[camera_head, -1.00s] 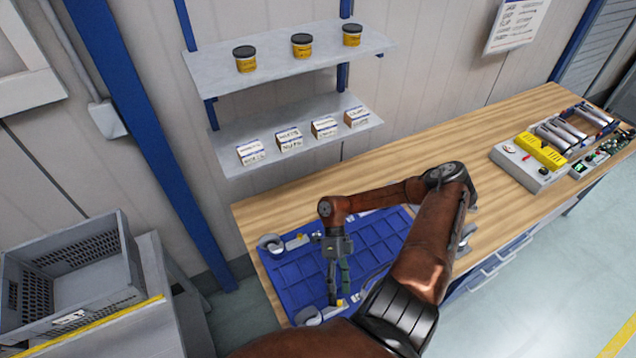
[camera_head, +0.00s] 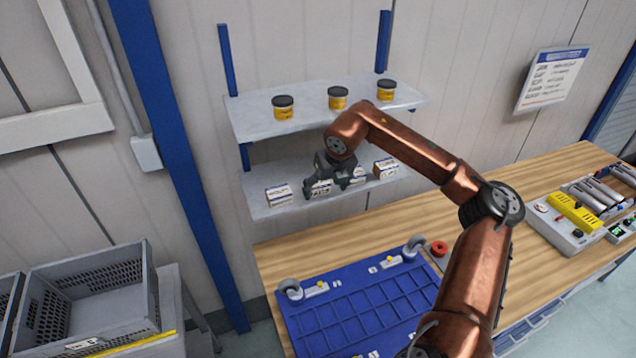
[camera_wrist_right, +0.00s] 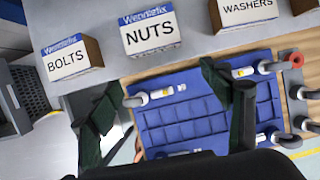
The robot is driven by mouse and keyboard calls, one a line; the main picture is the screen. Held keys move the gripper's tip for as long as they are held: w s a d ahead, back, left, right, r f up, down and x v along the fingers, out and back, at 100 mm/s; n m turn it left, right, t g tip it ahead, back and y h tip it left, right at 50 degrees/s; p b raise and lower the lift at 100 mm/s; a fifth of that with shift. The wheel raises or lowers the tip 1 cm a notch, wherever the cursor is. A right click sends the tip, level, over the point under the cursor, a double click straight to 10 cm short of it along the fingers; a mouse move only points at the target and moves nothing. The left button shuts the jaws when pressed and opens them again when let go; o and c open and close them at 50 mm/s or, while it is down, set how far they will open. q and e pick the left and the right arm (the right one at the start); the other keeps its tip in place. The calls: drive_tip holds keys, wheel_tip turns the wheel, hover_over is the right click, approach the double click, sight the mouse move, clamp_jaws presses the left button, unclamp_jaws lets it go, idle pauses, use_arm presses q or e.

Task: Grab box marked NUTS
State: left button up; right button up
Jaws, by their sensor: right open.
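The NUTS box (camera_wrist_right: 150,36), white-fronted with a blue band and brown sides, stands on the lower shelf in the right wrist view. In the head view the NUTS box (camera_head: 321,186) is partly hidden behind my right gripper. My right gripper (camera_head: 326,188) is open in front of the lower shelf. In the wrist view its dark fingers (camera_wrist_right: 163,78) are spread, with tips below the NUTS box and nothing between them. How far they are from the box is hard to tell. My left gripper is not in view.
The BOLTS box (camera_wrist_right: 70,58) stands left of the NUTS box and the WASHERS box (camera_wrist_right: 243,12) right. The upper shelf (camera_head: 310,113) holds three yellow jars. Below are a blue tray (camera_head: 290,325) and the wooden workbench (camera_head: 268,262). A grey crate (camera_head: 100,295) stands at the left.

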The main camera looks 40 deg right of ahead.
sight(317, 186)
drive_tip(key=shift+w+d, duration=0.2)
drive_tip(key=shift+w, duration=0.4)
drive_tip(key=w+p, duration=0.1)
drive_tip(key=w+d+p, duration=0.1)
drive_tip(key=w, duration=0.1)
drive_tip(key=w+p, duration=0.1)
drive_tip(key=w, duration=0.1)
drive_tip(key=shift+d+f, duration=0.25)
drive_tip(key=shift+d, duration=0.05)
drive_tip(key=shift+f, duration=0.25)
drive_tip(key=shift+s, duration=0.1)
drive_tip(key=shift+f, duration=0.1)
drive_tip(key=c, duration=1.5)
drive_tip(key=shift+o, duration=0.2)
